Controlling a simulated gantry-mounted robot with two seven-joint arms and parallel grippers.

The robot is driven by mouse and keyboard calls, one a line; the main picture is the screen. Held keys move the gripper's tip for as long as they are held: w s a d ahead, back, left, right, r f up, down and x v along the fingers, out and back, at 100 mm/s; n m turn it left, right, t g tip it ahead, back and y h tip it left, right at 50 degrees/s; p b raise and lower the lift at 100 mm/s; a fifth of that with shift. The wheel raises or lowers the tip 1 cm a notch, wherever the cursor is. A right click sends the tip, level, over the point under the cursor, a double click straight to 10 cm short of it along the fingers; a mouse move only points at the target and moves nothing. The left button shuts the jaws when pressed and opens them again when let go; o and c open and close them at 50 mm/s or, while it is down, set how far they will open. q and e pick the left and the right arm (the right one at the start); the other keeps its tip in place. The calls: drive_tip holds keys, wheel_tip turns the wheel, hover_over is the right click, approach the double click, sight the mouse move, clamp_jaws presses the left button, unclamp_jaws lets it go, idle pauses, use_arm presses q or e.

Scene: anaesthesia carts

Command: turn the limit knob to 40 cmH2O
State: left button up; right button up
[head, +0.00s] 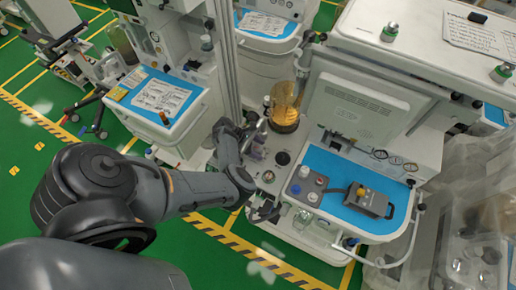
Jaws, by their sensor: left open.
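The anaesthesia cart (394,226) in the middle right has a blue work top. Several small knobs and ports sit on its left side: a dark round one (282,158), a pale one (268,176), and a grey block with a red-topped knob (303,171). I cannot tell which is the limit knob, and no scale marks can be read. My left arm reaches in from the lower left. My left gripper (256,139) is open at the cart's left edge, beside the knobs. Its fingertips are small and partly lost among the cart parts. My right gripper is out of view.
An amber glass canister (286,108) stands just behind the knobs. A grey screen panel (348,106) rises behind the work top. A grey device with a yellow knob (368,200) lies on the blue top. Another cart (165,135) stands to the left.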

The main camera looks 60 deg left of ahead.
use_arm(q)
drive_tip(key=c, duration=1)
drive_tip(key=shift+m, duration=0.3)
drive_tip(key=shift+m+g+h, duration=0.5)
drive_tip(key=shift+m+h, duration=0.2)
drive_tip(key=shift+m, duration=0.1)
drive_tip(key=shift+m+g+h, duration=0.6)
drive_tip(key=shift+m+g, duration=0.2)
drive_tip(key=shift+m, duration=0.4)
drive_tip(key=m+g+b, duration=0.1)
drive_tip(key=m+g, duration=0.1)
drive_tip(key=m, duration=0.1)
drive_tip(key=shift+h+b, duration=0.3)
drive_tip(key=shift+h, duration=0.1)
drive_tip(key=shift+m+g+b, duration=0.3)
drive_tip(key=shift+m+g, duration=0.4)
drive_tip(key=shift+m, duration=0.1)
